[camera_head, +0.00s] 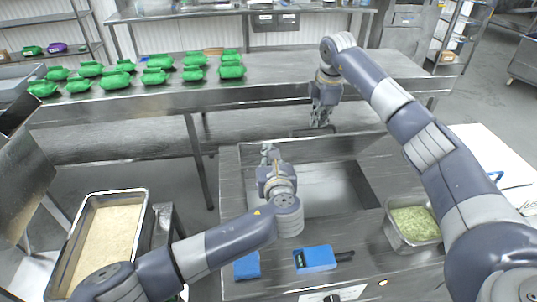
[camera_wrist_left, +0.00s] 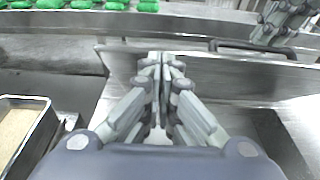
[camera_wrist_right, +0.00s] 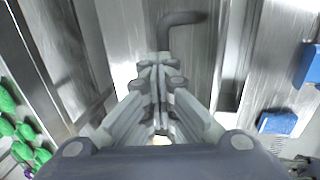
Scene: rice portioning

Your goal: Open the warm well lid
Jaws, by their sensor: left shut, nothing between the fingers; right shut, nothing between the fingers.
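The steel warm well lid (camera_head: 345,147) stands raised along the back of the open rectangular well (camera_head: 318,190). It also shows as an upright panel in the left wrist view (camera_wrist_left: 215,72). Its dark handle (camera_wrist_right: 183,18) is near the right fingertips in the right wrist view, apart from them as far as I can tell. My right gripper (camera_head: 320,122) is shut and empty, above and behind the lid's top edge. My left gripper (camera_head: 266,149) is shut and empty, in front of the lid at its left part. My left arm hides part of the well.
A pan of rice (camera_head: 148,200) stands at the left. A small pan of green food (camera_head: 388,228) sits right of the well. Blue items (camera_head: 316,259) lie on the counter's front. Several green containers (camera_head: 231,71) stand on the back table. Floor shows between table and counter.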

